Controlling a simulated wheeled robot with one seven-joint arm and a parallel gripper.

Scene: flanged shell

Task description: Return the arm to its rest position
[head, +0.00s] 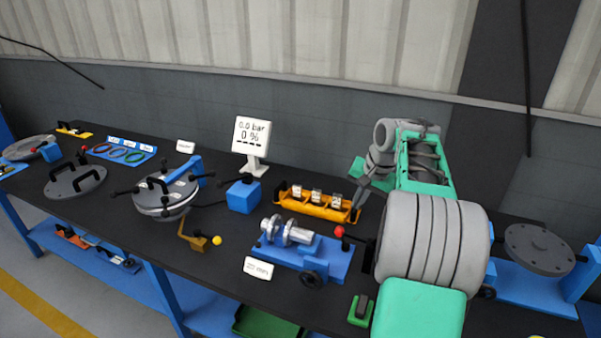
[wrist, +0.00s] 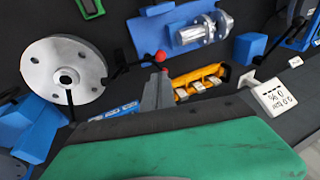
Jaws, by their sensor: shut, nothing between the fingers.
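My gripper (head: 358,193) shows in the head view at the end of my green and grey arm, just right of an orange tray (head: 315,209). Its grey fingers point down over the black bench (head: 228,265). In the wrist view the gripper (wrist: 157,80) shows as two narrow grey fingers close together, with nothing between them. The same tray appears beyond the fingertips (wrist: 205,72). My arm reaches up from the lower right of the head view and hides part of the bench. Whether the fingers touch anything is unclear.
A blue fixture with a metal shaft (head: 290,235) and red-knobbed lever stands left of my arm. A display (head: 251,138) reads 0.0 bar, 0 %. A round lidded vessel (head: 164,194) and a blue block (head: 243,196) stand further left. A grey disc (wrist: 65,75) shows in the wrist view.

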